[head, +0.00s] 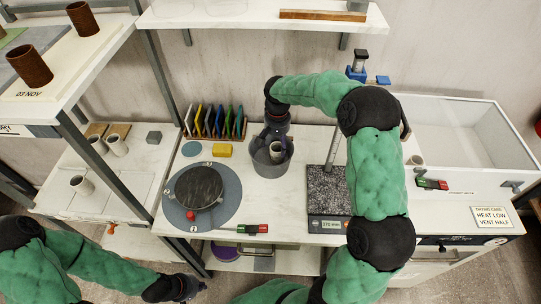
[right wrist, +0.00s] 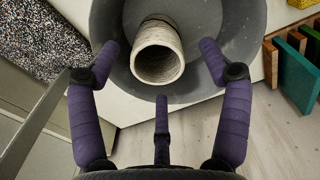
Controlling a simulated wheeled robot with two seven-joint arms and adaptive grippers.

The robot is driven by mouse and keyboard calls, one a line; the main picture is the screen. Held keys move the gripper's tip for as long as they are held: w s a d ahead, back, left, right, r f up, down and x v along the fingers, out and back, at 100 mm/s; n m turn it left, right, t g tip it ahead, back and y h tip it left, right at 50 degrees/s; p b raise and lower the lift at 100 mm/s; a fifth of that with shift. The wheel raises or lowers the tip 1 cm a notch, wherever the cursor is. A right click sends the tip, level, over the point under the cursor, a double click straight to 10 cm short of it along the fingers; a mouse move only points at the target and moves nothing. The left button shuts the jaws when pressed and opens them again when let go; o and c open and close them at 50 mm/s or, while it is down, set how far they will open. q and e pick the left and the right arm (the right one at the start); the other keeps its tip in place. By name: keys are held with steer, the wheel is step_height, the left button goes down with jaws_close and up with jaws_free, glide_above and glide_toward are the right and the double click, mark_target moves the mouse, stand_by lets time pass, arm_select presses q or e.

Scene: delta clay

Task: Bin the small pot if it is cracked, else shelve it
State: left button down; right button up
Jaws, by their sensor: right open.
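A small pale pot (head: 276,152) is inside the grey bucket (head: 259,168) on the bench. In the right wrist view the pot (right wrist: 157,55) shows its open mouth, with the bucket wall (right wrist: 222,85) around it. I see no clear crack on the part in view; its far side is hidden. My right gripper (head: 272,135) is over the bucket; in the right wrist view its purple fingers (right wrist: 160,75) are spread wide, apart from the pot and empty. My left gripper (head: 187,287) is low at the bottom left, away from the bench top; its fingers are too small to tell.
A shelf rack (head: 62,172) at left holds pale pots and brown cups (head: 83,18).

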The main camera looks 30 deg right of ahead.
step_height(320, 180, up, 11)
steer(key=shift+f, duration=0.15)
stand_by(0.6)
